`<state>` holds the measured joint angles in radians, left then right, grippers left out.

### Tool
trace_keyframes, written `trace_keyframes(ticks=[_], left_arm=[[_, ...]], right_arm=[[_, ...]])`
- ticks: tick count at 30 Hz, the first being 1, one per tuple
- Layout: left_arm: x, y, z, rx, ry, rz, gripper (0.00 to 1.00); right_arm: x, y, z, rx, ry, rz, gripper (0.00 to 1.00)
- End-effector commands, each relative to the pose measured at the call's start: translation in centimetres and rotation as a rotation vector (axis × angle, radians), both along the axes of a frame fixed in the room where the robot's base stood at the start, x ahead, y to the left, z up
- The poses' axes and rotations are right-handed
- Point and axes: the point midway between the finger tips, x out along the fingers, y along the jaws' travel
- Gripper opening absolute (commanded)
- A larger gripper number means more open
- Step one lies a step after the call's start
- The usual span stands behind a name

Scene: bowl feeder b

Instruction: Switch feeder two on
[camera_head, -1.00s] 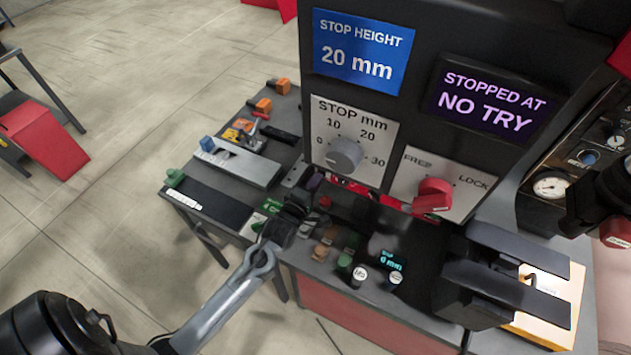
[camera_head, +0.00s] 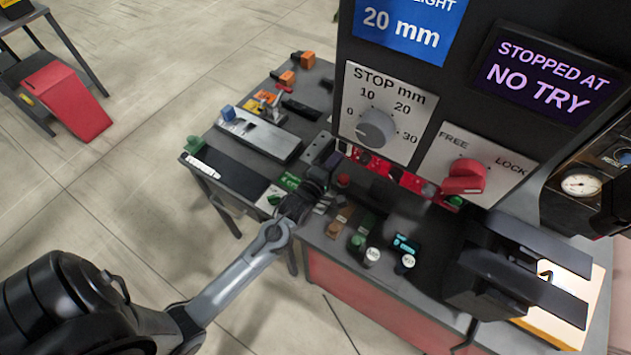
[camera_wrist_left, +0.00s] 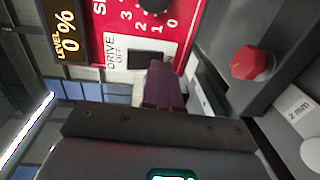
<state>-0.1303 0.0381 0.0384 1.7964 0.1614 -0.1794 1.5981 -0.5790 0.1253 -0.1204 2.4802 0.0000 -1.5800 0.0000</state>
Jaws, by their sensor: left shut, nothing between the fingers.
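My left gripper (camera_head: 333,160) is shut and empty, its purple fingers at the red panels below the big cabinet in the head view. In the left wrist view its purple fingertips (camera_wrist_left: 159,72) are at the lower edge of a black drive switch (camera_wrist_left: 145,58), in front of part of it. I cannot tell whether they touch. The switch sits on a red panel (camera_wrist_left: 186,22), between "DRIVE OFF" and a partly hidden "ON". A level display (camera_wrist_left: 68,35) beside it reads 0 %. Which feeder this panel belongs to is not readable.
A red mushroom button (camera_wrist_left: 251,63) stands right of the panel in the wrist view. The cabinet has a stop dial (camera_head: 376,128) and a red FREE/LOCK knob (camera_head: 464,177). Small knobs crowd the bench front.

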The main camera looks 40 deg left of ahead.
Motion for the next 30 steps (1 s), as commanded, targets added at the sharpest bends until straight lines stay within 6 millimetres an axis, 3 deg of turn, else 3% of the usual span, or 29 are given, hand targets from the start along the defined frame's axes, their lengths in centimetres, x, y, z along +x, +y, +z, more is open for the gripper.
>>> trace_keyframes(ticks=[5, 18, 24, 30], left_arm=[[-1.8, -1.0, -0.2, -0.004, 0.004, -0.008, 0.00], [-9.5, -2.4, -1.5, -0.002, 0.004, -0.008, 0.00], [-11.1, -2.7, -1.7, -0.001, 0.002, -0.008, 0.00], [-11.4, -2.7, -1.6, -0.001, 0.001, -0.008, 0.00]], right_arm=[[0.0, 0.1, 1.5, 0.004, 0.001, -0.003, 0.70], [-0.1, 0.2, 1.0, 0.009, 0.002, -0.006, 0.70], [-0.1, 0.2, 1.0, 0.008, 0.002, -0.006, 0.70], [-0.1, 0.1, 1.0, 0.004, 0.003, -0.004, 0.70]])
